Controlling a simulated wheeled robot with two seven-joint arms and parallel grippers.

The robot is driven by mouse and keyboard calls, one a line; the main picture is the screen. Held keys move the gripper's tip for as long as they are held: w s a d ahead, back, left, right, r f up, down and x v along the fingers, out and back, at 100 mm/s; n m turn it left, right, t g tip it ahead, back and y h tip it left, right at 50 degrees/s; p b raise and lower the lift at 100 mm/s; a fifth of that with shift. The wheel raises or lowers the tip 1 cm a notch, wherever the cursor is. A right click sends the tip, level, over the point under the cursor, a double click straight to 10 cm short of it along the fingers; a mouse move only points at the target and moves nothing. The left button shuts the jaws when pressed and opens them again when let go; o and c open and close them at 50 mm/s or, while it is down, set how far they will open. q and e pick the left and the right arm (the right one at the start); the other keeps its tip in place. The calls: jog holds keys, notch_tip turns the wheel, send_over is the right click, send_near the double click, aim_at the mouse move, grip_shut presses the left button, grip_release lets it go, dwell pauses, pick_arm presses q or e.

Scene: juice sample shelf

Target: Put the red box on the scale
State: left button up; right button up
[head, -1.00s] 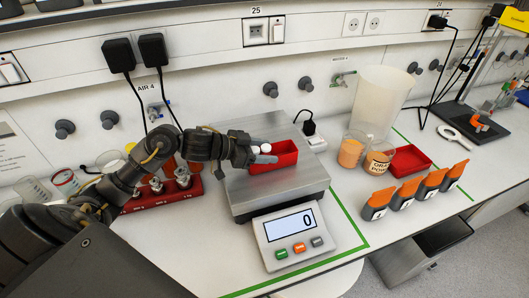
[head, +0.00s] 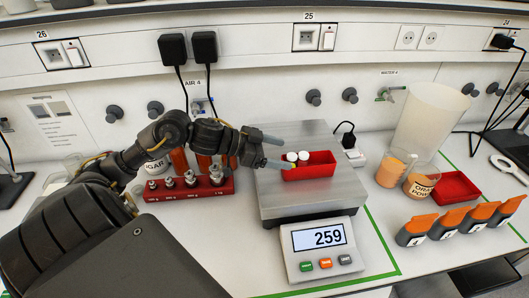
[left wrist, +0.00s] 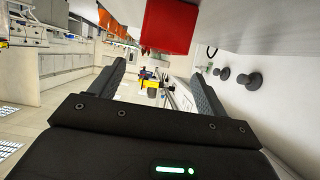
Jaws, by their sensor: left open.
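The red box (head: 318,172) sits on the metal plate of the scale (head: 300,205), toward its back right. White-capped items and something yellow show in it. The scale's display (head: 320,236) reads 259. My left gripper (head: 277,151) is open just left of the box, with its fingers pointing at it and nothing held between them. In the left wrist view, the red box (left wrist: 168,25) shows at the top, beyond the spread fingers of the left gripper (left wrist: 157,78). My right gripper is not in view.
A red weight rack (head: 190,189) stands left of the scale. To the right are orange-filled beakers (head: 391,171), a second red tray (head: 458,188) and several orange-topped numbered holders (head: 417,230). A tall clear cylinder (head: 430,118) stands behind them.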

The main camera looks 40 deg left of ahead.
pick_arm(q)
jog(key=shift+b+v, duration=0.4)
jog(key=shift+v, duration=1.95)
jog(key=shift+r, duration=0.1)
